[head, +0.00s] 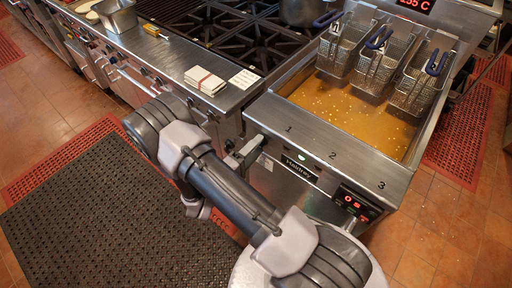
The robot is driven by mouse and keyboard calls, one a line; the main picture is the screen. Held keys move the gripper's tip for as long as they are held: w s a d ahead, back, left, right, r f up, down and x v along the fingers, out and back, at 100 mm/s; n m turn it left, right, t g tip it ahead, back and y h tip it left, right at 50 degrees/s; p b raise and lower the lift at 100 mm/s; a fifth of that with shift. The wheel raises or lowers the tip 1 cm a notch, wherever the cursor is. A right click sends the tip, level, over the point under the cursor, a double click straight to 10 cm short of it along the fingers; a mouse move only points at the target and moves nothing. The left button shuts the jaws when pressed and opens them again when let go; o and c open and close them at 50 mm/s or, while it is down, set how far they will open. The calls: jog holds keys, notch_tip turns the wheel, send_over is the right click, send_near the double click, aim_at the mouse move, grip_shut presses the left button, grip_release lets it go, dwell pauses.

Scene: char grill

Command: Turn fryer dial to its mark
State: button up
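The fryer (293,117) stands right of centre, a steel unit with an oil-filled basin and the numbers 1, 2 and 3 along its front ledge. Its front face carries a dark name plate (299,167), a small green light (302,156) and a black control panel (356,203) with red lit digits. I cannot make out the dial or its mark. My arm crosses in front of the fryer's lower front. What seems to be my gripper (243,153) is at the fryer's left front corner, partly hidden by my arm; its finger opening is unclear.
Three wire baskets (375,65) with blue handles hang at the fryer's back. Left are a burner range (235,35), folded cloths (204,80) and a steel pan (116,15). A dark mat (110,215) covers the floor at left.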

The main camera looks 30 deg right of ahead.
jog(key=shift+a, duration=0.1)
jog(key=p+v, duration=0.3)
jog(key=v, duration=1.4)
jog(key=shift+s+a, duration=0.1)
jog(key=s+r+m+y, duration=0.2)
jog(key=r+y, duration=0.4)
jog(key=r, duration=0.4)
jog(key=s+r+m+y, duration=0.3)
jog(key=s+r+y, duration=0.2)
jog(key=r, duration=0.5)
jog(key=s+r+m+y, duration=0.3)
jog(key=r+y, duration=0.5)
jog(key=r, duration=0.2)
jog(key=shift+s+r, duration=0.25)
jog(key=shift+r, duration=0.1)
